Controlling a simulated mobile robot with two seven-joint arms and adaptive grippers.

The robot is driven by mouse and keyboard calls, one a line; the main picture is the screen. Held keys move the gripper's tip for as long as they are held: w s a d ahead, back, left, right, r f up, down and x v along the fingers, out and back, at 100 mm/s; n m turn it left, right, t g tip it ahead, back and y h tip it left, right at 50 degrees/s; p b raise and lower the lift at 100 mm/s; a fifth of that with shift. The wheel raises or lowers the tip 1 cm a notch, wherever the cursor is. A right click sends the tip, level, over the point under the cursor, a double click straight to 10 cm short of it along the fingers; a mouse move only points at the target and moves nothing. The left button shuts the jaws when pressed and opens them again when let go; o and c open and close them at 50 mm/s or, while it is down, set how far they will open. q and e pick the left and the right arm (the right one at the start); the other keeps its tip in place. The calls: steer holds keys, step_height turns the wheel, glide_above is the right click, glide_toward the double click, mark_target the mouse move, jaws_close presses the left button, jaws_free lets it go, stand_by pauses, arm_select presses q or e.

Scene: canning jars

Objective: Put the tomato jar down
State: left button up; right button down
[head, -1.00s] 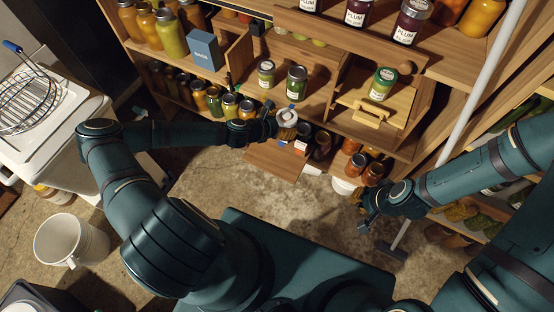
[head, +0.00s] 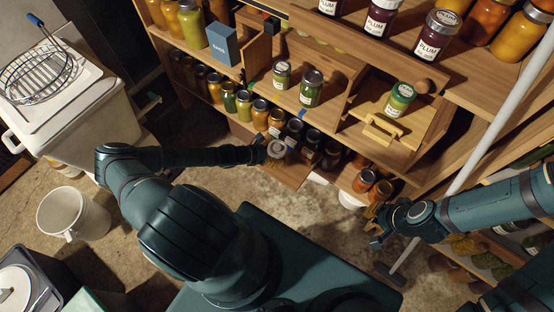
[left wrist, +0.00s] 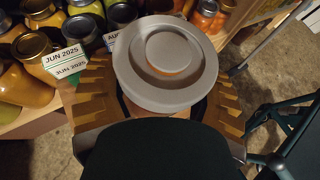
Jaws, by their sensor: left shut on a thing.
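My left gripper (head: 268,152) is shut on a jar with a pale grey lid (head: 277,148), which I take as the tomato jar. In the left wrist view the ridged golden fingers (left wrist: 163,100) flank the jar's round stepped lid (left wrist: 165,60). The lid and gripper hide nearly all of the jar's body. In the head view the jar is at the pulled-out wooden board (head: 290,177) of the low shelf; I cannot tell whether it touches. My right gripper (head: 376,226) is empty, right of the lower shelf; its finger opening is unclear.
Several jars (head: 312,140) stand close behind the held jar on the low shelf. Two green jars (head: 311,88) stand on the shelf above. A white bucket (head: 73,215) is on the floor.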

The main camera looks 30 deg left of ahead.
arm_select(q)
steer(key=shift+d+f+b, duration=0.1)
steer(key=shift+f+b, duration=0.45)
steer(key=shift+f, duration=1.55)
steer(key=o, duration=1.3)
steer(key=shift+o, duration=0.2)
steer(key=p+v, duration=0.2)
steer(key=v, duration=1)
